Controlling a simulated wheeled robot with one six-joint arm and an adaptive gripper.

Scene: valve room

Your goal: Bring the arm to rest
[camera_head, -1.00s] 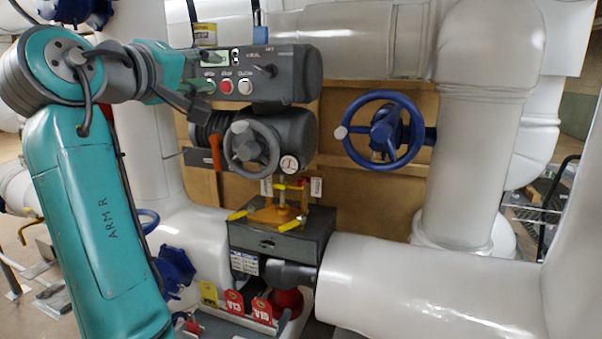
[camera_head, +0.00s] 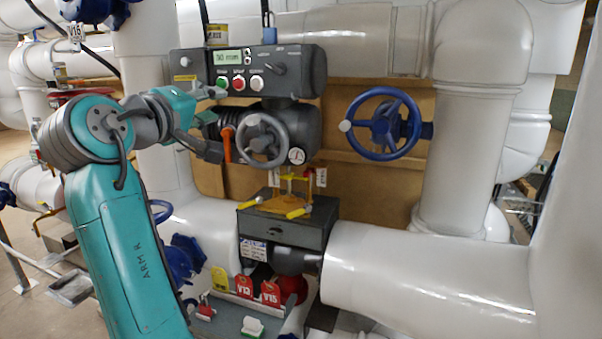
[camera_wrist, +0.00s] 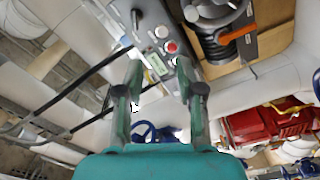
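My teal arm (camera_head: 125,240) stands at the left in the head view, bent at its upper joint. My gripper (camera_head: 215,137) is at its end, left of the grey handwheel and just below the control panel. In the wrist view my gripper (camera_wrist: 160,88) has its two fingers apart with nothing between them. The control panel (camera_head: 295,72) has a small green display and several push buttons; it also shows beyond the fingers in the wrist view (camera_wrist: 152,27). I cannot tell the exact gap between my gripper and the panel.
A grey handwheel (camera_head: 262,140) and an orange lever (camera_head: 227,145) are close to my gripper. A blue handwheel (camera_head: 384,121) is to the right. A dark box (camera_head: 285,235) with yellow-handled tools stands below. Large white pipes (camera_head: 430,280) fill the right side.

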